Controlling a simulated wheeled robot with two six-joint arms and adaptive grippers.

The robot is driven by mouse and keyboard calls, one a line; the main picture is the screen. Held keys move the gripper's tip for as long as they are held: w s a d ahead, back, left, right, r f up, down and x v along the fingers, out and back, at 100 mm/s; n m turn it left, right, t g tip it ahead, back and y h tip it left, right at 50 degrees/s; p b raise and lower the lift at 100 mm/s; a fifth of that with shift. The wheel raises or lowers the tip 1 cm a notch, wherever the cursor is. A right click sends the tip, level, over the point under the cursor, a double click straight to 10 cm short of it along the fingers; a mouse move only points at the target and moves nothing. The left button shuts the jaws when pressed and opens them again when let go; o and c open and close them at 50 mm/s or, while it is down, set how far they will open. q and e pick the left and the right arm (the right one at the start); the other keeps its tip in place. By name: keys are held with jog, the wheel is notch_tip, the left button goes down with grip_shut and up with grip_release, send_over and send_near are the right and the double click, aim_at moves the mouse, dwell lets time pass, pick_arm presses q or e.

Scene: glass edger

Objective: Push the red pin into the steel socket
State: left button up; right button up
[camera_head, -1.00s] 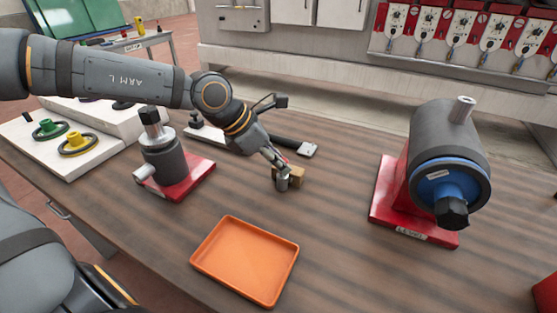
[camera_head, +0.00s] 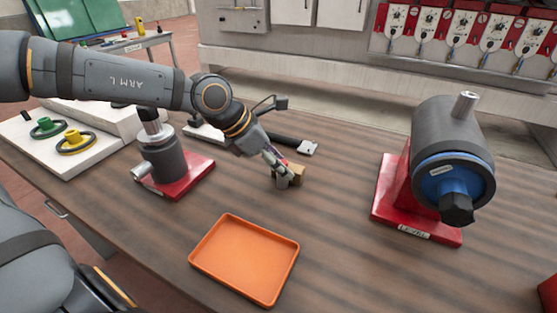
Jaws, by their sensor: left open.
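My left gripper (camera_head: 284,174) reaches down from the left arm to just above the wood table, at the middle of the view. It is open. A small tan block (camera_head: 298,174) stands at its fingertips, partly hidden behind them. A small grey steel-like piece (camera_head: 282,183) shows low at the fingers; I cannot tell whether it is the socket or part of the gripper. A tiny reddish spot shows between the fingers, too small to identify as the red pin. My right gripper is out of view.
An orange tray (camera_head: 245,258) lies in front of the gripper. A grey cylinder on a red base (camera_head: 192,178) stands left. A larger grey and blue machine on a red base (camera_head: 398,218) stands right. A dark-handled tool (camera_head: 291,143) lies behind. The table between tray and right machine is clear.

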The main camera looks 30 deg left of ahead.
pick_arm(q)
notch_tip(320, 180, up, 10)
dwell(0.4)
dwell(0.6)
